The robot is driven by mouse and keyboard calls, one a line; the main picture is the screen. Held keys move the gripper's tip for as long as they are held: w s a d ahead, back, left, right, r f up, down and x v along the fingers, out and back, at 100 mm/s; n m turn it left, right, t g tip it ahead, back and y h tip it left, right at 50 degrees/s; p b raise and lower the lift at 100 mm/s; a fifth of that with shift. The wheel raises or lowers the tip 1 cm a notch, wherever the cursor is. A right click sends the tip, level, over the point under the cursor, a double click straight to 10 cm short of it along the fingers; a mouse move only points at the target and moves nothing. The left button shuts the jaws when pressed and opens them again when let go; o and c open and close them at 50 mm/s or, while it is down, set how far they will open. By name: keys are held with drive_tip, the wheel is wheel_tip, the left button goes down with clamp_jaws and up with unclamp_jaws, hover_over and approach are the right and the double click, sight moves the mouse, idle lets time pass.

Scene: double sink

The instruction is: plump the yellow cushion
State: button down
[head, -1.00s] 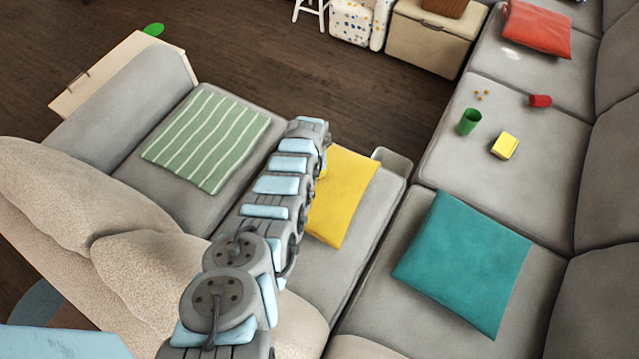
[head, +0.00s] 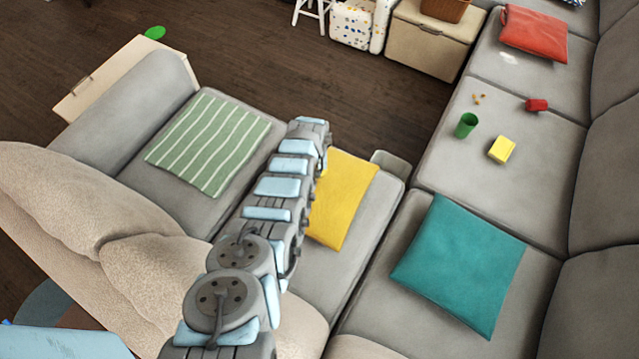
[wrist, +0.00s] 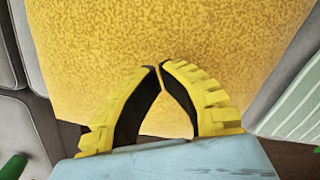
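The yellow cushion (head: 345,195) lies on the grey sofa seat in the middle of the head view, its left part hidden behind my arm. In the wrist view the cushion (wrist: 190,30) fills the upper middle. My gripper (wrist: 159,66) has yellow ribbed fingers with black inner pads. Its fingertips come together over the cushion, with only a sliver between them. I see no fabric clearly pinched. Whether the tips touch the cushion cannot be told. In the head view the gripper is mostly hidden by my arm.
A green striped blanket (head: 208,145) lies left of my arm, a teal cushion (head: 460,265) to the right. Farther right are a green cup (head: 466,125), a yellow block (head: 501,149), a red cup (head: 536,105) and a red cushion (head: 535,33). Floor (head: 290,75) is open behind.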

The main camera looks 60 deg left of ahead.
drive_tip(key=shift+f, duration=0.1)
drive_tip(key=shift+f+b, duration=1.35)
drive_tip(key=shift+f, duration=0.1)
drive_tip(key=shift+r, duration=0.15)
wheel_tip(320, 180, up, 3)
drive_tip(key=p, duration=0.3)
wheel_tip(320, 180, up, 6)
drive_tip(key=p, duration=0.6)
